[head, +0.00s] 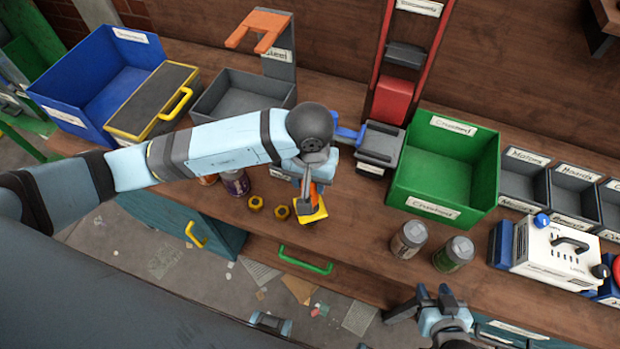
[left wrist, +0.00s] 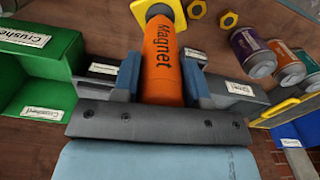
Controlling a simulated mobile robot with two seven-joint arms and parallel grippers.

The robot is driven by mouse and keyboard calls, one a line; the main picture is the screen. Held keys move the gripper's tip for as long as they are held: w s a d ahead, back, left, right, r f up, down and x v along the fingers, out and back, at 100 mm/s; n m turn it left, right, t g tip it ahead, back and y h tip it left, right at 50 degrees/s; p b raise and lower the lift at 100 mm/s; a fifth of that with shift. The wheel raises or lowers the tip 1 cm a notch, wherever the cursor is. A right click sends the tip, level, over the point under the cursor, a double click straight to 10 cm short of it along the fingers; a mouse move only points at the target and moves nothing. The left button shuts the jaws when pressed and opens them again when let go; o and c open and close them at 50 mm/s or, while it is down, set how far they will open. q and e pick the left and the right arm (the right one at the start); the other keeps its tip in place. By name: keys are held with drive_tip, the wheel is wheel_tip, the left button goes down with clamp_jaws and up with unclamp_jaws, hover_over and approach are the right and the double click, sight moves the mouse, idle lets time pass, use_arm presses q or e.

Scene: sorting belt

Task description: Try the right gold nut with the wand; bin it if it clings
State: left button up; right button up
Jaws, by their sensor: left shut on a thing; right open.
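Two gold nuts lie on the wooden bench, the left one (head: 255,203) and the right one (head: 281,213). The right nut (left wrist: 196,9) and left nut (left wrist: 228,19) also show in the left wrist view. My left gripper (head: 308,183) is shut on the orange wand (left wrist: 162,65), marked "Magnet", just right of the right nut in the head view. A yellow piece (head: 313,214) is at the wand's lower end; I cannot tell whether they touch. The grey bin (head: 243,98), labelled like "Steel", stands behind. My right gripper (head: 433,292) is open and empty at the front edge.
A green bin (head: 402,171) marked "Crushed", a red press (head: 396,98) and a blue bin (head: 55,98) stand at the back. Cans (head: 408,239) stand at the front right, others (head: 235,183) left of the nuts. A white device (head: 550,250) is far right.

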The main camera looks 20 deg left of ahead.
use_arm(q)
drive_tip(key=shift+r+p, duration=0.9)
drive_tip(key=shift+r, duration=2.1)
drive_tip(key=shift+r+p, duration=0.55)
drive_tip(key=shift+r, duration=0.8)
drive_tip(key=shift+r+p, duration=0.55)
drive_tip(key=shift+r, duration=1.1)
wheel_tip(320, 180, up, 14)
drive_tip(key=p, duration=0.4)
